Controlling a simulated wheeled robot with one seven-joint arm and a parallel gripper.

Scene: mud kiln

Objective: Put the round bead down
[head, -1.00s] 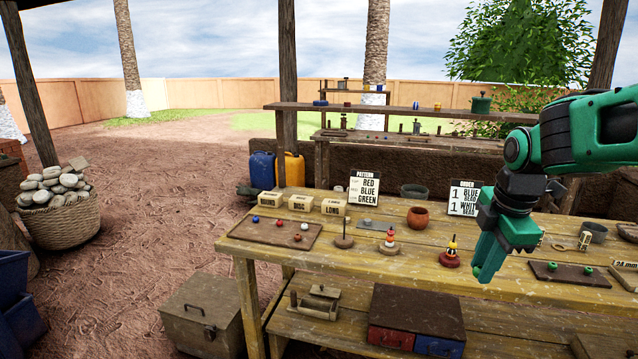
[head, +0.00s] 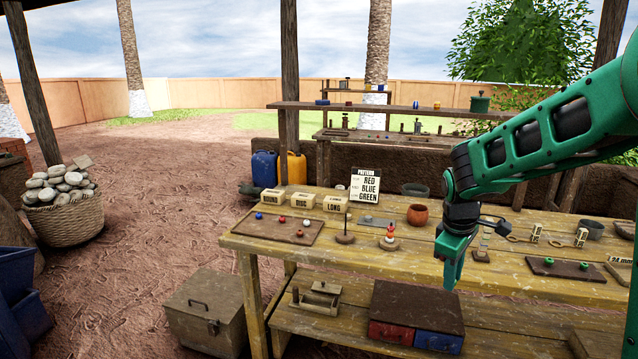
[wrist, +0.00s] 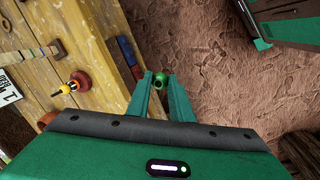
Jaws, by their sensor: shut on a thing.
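My gripper (head: 450,284) points down at the front edge of the workbench (head: 330,252). In the wrist view my gripper (wrist: 161,80) is shut on a small green bead (wrist: 160,82), held between the fingertips with a dark hole showing. The bead cannot be made out in the head view. The ground shows behind it in the wrist view, with the bench to the left. A brown tray (head: 262,235) with several small round red, blue and white beads lies at the bench's left end. Boxes marked ROUND (head: 272,201), DISC (head: 302,201) and LONG (head: 335,204) stand behind it.
An empty peg (head: 345,232) and a peg with red and white beads (head: 390,238) stand mid-bench. A clay pot (head: 418,215) and pattern card (head: 365,187) stand behind.

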